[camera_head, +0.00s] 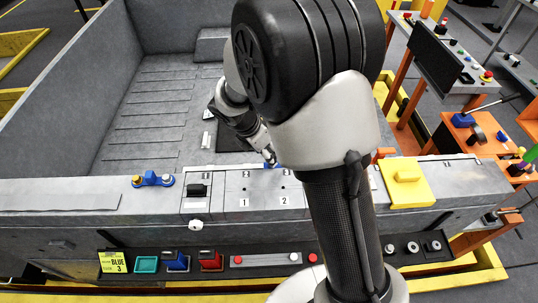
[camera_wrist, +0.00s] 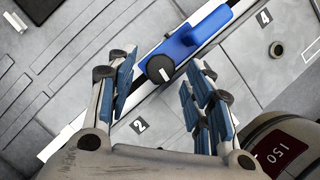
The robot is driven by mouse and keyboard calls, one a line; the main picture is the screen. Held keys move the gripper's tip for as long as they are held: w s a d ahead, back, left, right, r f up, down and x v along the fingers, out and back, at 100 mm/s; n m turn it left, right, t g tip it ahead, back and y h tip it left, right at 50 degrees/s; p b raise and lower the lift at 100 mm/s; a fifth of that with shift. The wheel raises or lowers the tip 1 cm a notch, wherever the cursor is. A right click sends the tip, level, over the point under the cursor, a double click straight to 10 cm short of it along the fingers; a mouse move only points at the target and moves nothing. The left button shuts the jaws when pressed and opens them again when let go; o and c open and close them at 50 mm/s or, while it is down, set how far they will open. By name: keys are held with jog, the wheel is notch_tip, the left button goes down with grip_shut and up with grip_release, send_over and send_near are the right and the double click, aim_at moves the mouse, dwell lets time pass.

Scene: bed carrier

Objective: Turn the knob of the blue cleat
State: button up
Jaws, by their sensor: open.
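The blue cleat (camera_wrist: 196,38) sits on a pale rail in the wrist view, with a round black knob (camera_wrist: 160,69) that carries a white line mark at its near end. My gripper (camera_wrist: 156,77) is open, with blue-padded fingers on both sides of the knob. I cannot tell whether any finger touches it. In the head view my gripper (camera_head: 269,157) is small and low over the bed's front ledge. Only a sliver of blue (camera_head: 271,166) shows beside it there; my arm hides the rest.
The ledge has plates marked 1 and 2 (camera_head: 264,200), a blue fitting (camera_head: 152,179) at left and a yellow block (camera_head: 407,177) at right. A dark cylinder marked 150 (camera_wrist: 284,150) is close to my gripper's right side. The grey bed floor (camera_head: 150,115) behind is mostly clear.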

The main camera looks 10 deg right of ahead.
jog(key=shift+x, duration=0.95)
jog(key=shift+r, duration=0.1)
jog(key=c, duration=1)
